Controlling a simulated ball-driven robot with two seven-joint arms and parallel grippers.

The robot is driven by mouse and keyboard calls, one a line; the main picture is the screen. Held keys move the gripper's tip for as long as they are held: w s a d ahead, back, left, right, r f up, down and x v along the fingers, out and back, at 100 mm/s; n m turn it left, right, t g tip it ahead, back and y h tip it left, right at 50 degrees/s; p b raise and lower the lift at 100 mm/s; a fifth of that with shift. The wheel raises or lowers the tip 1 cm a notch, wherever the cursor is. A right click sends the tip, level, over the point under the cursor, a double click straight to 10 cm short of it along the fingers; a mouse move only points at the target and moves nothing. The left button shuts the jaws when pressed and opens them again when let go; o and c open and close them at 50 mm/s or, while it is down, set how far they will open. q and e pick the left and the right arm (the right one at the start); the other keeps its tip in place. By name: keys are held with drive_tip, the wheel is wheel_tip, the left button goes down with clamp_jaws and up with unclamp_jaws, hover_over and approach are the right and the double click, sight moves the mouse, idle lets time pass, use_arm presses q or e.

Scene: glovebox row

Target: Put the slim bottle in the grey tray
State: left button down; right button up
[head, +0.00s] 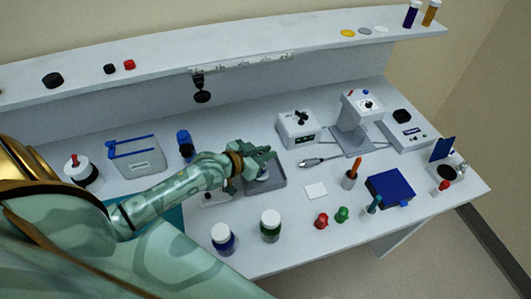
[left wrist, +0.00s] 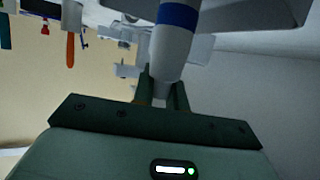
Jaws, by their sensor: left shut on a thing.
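My left gripper (head: 262,157) is over the grey tray (head: 279,183) in the head view. It is shut on the slim bottle (head: 264,175), which is mostly hidden behind my fingers there. In the left wrist view the bottle (left wrist: 174,45) is a pale grey cylinder with a blue band, held between my fingers (left wrist: 162,92). The bottle is at or just above the tray; I cannot tell whether it touches the tray floor. My right gripper is not in view.
A white-capped blue bottle (head: 223,238) and a green bottle (head: 270,226) stand in front of the tray. A blue-topped bottle (head: 185,145) stands left, a white device (head: 298,129) behind. A white card (head: 316,191) lies to the right.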

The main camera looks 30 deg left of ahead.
use_arm(q)
drive_tip(key=c, duration=1.4)
unclamp_jaws()
drive_tip(key=shift+f, duration=0.1)
drive_tip(key=shift+s+r, duration=0.15)
drive_tip(key=shift+r, duration=0.1)
drive_tip(key=p+v, duration=0.2)
drive_tip(key=v, duration=0.9)
drive_tip(key=shift+s+p, duration=0.3)
drive_tip(key=shift+a+r, duration=0.15)
drive_tip(key=shift+r, duration=0.05)
